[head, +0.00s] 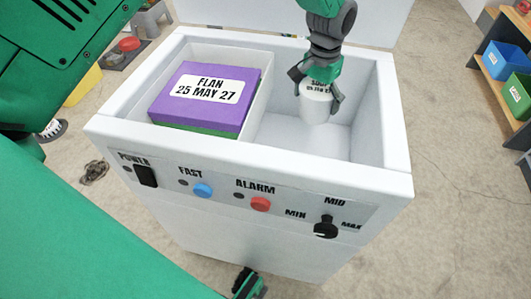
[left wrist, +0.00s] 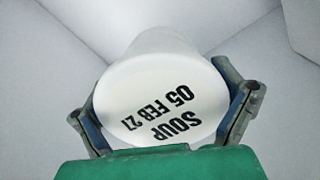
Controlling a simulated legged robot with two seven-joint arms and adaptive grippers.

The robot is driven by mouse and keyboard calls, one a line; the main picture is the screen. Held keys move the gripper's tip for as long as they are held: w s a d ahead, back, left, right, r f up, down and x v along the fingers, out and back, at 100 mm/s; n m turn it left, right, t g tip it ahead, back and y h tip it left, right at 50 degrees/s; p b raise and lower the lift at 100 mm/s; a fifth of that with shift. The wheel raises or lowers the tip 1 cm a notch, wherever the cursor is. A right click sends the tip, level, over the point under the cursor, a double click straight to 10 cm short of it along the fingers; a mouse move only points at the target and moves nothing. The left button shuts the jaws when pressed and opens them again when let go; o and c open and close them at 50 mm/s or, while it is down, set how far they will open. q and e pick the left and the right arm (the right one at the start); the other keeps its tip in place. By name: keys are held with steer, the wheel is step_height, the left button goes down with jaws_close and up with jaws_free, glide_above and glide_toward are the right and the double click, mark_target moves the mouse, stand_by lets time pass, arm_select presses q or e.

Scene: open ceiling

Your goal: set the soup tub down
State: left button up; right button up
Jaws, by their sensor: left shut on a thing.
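The soup tub (head: 316,104) is a white round tub with a lid that reads "SOUP 05 FEB 27". My left gripper (head: 318,88) reaches down from above into the right compartment of the white chest freezer (head: 122,133) and is shut around the tub. In the left wrist view the tub's lid (left wrist: 160,100) faces the camera, with one finger on each side. The tub is upright inside the compartment, near its back wall. I cannot tell whether its base touches the compartment floor (head: 300,138).
A purple box (head: 205,112) labelled "FLAN 25 MAY 27" lies on a green one (head: 195,130) in the left compartment. The right compartment's front floor is bare. The lid (head: 290,15) stands open behind. Blue (head: 505,60) and green (head: 518,95) bins sit on a shelf at right.

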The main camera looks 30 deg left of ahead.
arm_select(q)
steer(key=f+b, duration=0.1)
steer(key=f, duration=0.1)
steer(key=d+f+b, duration=0.1)
steer(key=f, duration=0.1)
steer(key=shift+d+f, duration=0.2)
steer(key=shift+f, duration=0.1)
steer(key=f, duration=0.1)
steer(key=f+b, duration=0.1)
steer(key=f, duration=0.1)
steer(key=a+f+b, duration=0.1)
steer(key=f, duration=0.1)
steer(key=shift+f, duration=0.2)
steer(key=shift+d, duration=0.1)
steer(key=shift+c, duration=0.3)
steer(key=shift+d, duration=0.3)
arm_select(e)
steer(key=f, duration=0.2)
steer(key=d+f, duration=0.1)
steer(key=f, duration=0.1)
steer(key=shift+f, duration=0.2)
arm_select(q)
steer(key=o, duration=1.4)
steer(key=shift+a, duration=0.25)
arm_select(e)
steer(key=shift+a, duration=0.15)
steer(key=shift+a+r, duration=0.1)
